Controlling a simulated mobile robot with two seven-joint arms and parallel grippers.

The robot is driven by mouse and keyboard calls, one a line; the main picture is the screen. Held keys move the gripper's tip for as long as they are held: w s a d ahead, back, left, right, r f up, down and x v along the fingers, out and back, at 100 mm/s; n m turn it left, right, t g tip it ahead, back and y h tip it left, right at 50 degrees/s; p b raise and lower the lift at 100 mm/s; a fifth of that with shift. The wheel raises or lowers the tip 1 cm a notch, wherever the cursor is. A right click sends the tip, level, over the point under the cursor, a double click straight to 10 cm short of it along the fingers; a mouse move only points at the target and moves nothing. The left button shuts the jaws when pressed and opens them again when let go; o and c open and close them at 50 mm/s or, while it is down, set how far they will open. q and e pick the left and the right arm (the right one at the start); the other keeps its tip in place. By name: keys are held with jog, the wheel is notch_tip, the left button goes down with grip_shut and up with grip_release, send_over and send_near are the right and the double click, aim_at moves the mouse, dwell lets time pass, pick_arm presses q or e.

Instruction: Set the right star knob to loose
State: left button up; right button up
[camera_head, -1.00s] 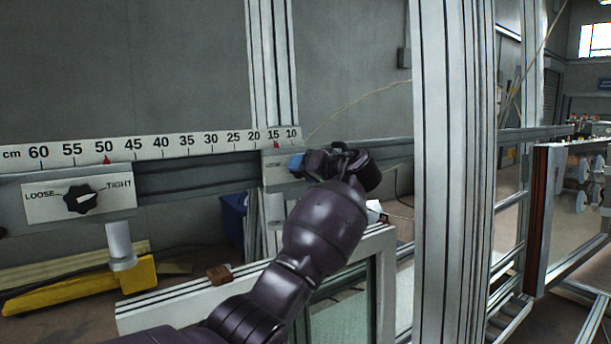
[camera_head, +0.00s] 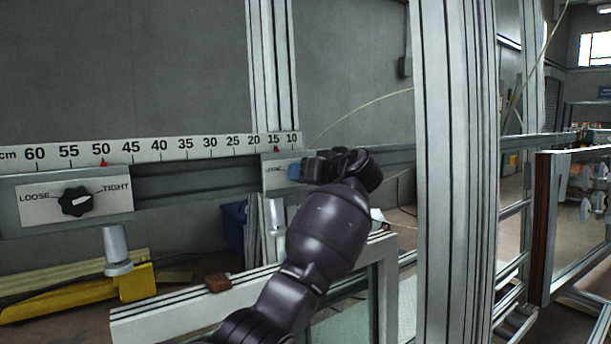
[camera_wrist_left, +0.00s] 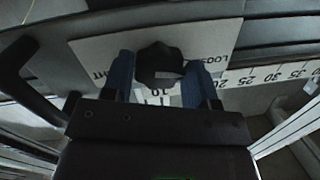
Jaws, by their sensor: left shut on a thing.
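The right star knob (camera_wrist_left: 160,64) is black and sits on a pale label plate in the left wrist view, between my two blue fingers. "LOOSE" reads upside down to its right and part of "TIGHT" to its left. A short white mark shows on the knob's lower right; its exact setting is hard to tell. My left gripper (camera_head: 298,172) is shut on this knob at the right end of the rail. In the head view the gripper hides the knob and most of its plate. My right gripper is not in view.
A left star knob (camera_head: 76,201), its white mark toward TIGHT, sits on another plate. A centimetre scale (camera_head: 190,145) with red pointers runs along the rail. A tall aluminium post (camera_head: 455,170) stands right of my gripper. A framed glass pane (camera_head: 345,315) lies below.

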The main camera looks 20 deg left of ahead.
pick_arm(q)
jog(key=o, duration=0.9)
jog(key=v, duration=1.1)
